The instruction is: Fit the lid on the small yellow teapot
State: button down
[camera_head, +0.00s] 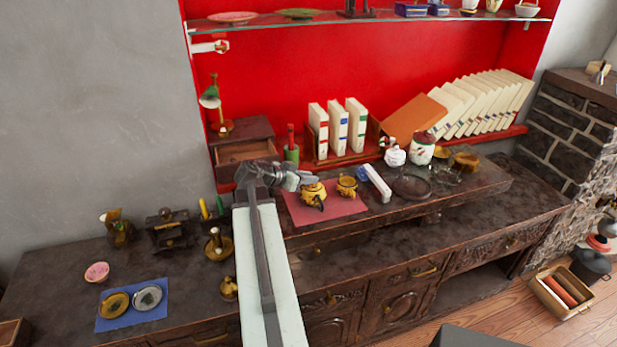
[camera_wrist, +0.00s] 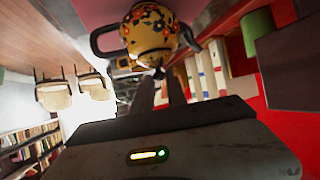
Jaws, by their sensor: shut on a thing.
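The small yellow teapot (camera_head: 313,194), with a flower pattern, stands on the pink mat (camera_head: 340,213). In the wrist view its round body (camera_wrist: 150,28) fills the top middle, upside down, with the dark handle at left and the spout at right. My gripper (camera_head: 310,180) is at the top of this teapot, its fingers (camera_wrist: 160,88) shut on what looks like the lid's small knob (camera_wrist: 159,73). The lid blends with the pot, so I cannot tell whether it touches or sits level on the rim. A second yellow pot (camera_head: 347,186) stands to the right on the mat.
A white box (camera_head: 377,184) and a dark round tray (camera_head: 411,186) lie right of the mat. A wooden drawer box (camera_head: 243,150) and a green cup (camera_head: 291,154) stand behind my arm. White books (camera_head: 338,127) stand at the back.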

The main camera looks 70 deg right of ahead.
jog(key=c, duration=1.3)
grip_release()
jog(key=shift+o, duration=0.2)
jog(key=p+v, duration=0.3)
jog(key=v, duration=0.4)
jog(key=shift+a+r+p, duration=0.15)
jog(key=shift+a+p, duration=0.15)
jog(key=shift+p, duration=0.1)
jog(key=shift+w, duration=0.2)
